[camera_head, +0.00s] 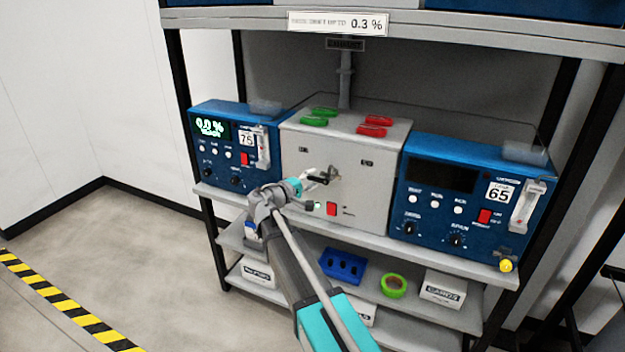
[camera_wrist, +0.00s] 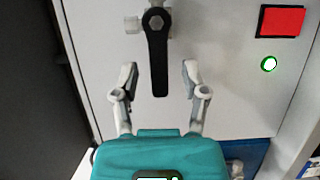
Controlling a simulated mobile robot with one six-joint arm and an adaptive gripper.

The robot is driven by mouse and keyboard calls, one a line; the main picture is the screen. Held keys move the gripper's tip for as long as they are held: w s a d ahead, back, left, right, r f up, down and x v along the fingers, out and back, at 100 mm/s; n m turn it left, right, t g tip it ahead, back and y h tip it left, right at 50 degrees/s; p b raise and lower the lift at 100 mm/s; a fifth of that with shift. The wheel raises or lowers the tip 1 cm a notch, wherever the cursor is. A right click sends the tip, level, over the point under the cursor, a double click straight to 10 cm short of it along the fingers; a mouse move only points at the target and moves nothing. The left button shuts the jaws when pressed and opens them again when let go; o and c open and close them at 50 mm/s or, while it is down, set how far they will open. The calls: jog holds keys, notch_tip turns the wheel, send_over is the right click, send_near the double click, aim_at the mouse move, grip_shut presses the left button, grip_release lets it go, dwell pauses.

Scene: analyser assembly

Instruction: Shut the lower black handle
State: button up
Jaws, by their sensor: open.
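The black handle (camera_wrist: 158,55) hangs from a metal valve fitting (camera_wrist: 155,18) on a light grey panel in the wrist view. In the head view the handle (camera_head: 319,179) is small and points left from its fitting, partly hidden by my gripper. My gripper (camera_wrist: 159,78) is open, with one fingertip on each side of the handle's free end. Gaps show between the handle and both fingertips. In the head view my gripper (camera_head: 311,181) reaches the grey box (camera_head: 365,185) from the left. I cannot make out a second black handle.
Blue analysers (camera_head: 235,150) and (camera_head: 465,200) flank the box. The shelf below holds a blue tray (camera_head: 343,266) and green tape (camera_head: 394,285).

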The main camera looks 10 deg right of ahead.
jog(key=shift+w+d, duration=0.2)
jog(key=shift+d, duration=0.15)
grip_shut()
jog(key=shift+a, duration=0.1)
